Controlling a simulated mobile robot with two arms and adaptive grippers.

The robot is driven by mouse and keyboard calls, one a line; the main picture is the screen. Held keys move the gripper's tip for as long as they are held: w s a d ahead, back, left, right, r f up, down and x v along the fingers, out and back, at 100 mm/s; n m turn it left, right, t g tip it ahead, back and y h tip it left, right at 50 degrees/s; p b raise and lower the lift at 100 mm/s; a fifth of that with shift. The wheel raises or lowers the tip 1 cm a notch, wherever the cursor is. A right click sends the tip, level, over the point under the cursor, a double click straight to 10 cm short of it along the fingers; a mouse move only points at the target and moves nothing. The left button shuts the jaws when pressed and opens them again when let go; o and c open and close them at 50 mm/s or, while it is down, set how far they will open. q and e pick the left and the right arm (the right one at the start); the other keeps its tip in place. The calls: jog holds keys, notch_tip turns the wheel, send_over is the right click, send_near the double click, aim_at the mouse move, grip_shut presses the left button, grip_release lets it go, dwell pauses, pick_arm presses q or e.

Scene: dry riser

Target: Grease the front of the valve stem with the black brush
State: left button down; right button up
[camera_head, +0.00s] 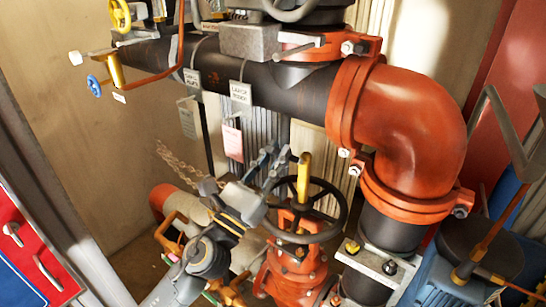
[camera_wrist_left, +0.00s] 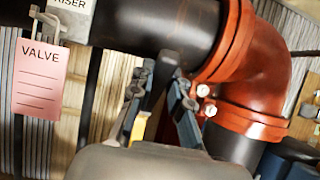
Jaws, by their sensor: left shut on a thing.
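The valve stem (camera_head: 304,180) is a yellow upright rod rising through the hub of a black handwheel (camera_head: 343,222) on a red valve body (camera_head: 291,272). My left gripper (camera_head: 277,160) reaches up from the lower left, its fingers just left of the stem's upper part. It is shut on the black brush (camera_wrist_left: 165,68), which shows as a dark piece between the fingertips in the left wrist view and is hard to make out against the dark pipe. In the head view the brush is mostly hidden; I cannot tell whether it touches the stem. My right gripper is not in view.
A dark horizontal pipe (camera_head: 285,91) runs behind and above, joining a red elbow (camera_head: 410,125). Grey tags and a pink valve tag (camera_head: 232,142) hang from it. A red-and-blue panel (camera_head: 28,250) is at lower left, and a blue machine (camera_head: 450,285) at lower right.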

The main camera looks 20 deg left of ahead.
pick_arm(q)
jog(key=shift+f, duration=0.1)
jog(key=shift+s+f+b, duration=0.1)
jog(key=shift+f+b, duration=1.15)
jog(key=shift+f+b, duration=1.35)
jog(key=shift+f, duration=0.05)
jog(key=shift+f+b, duration=1.3)
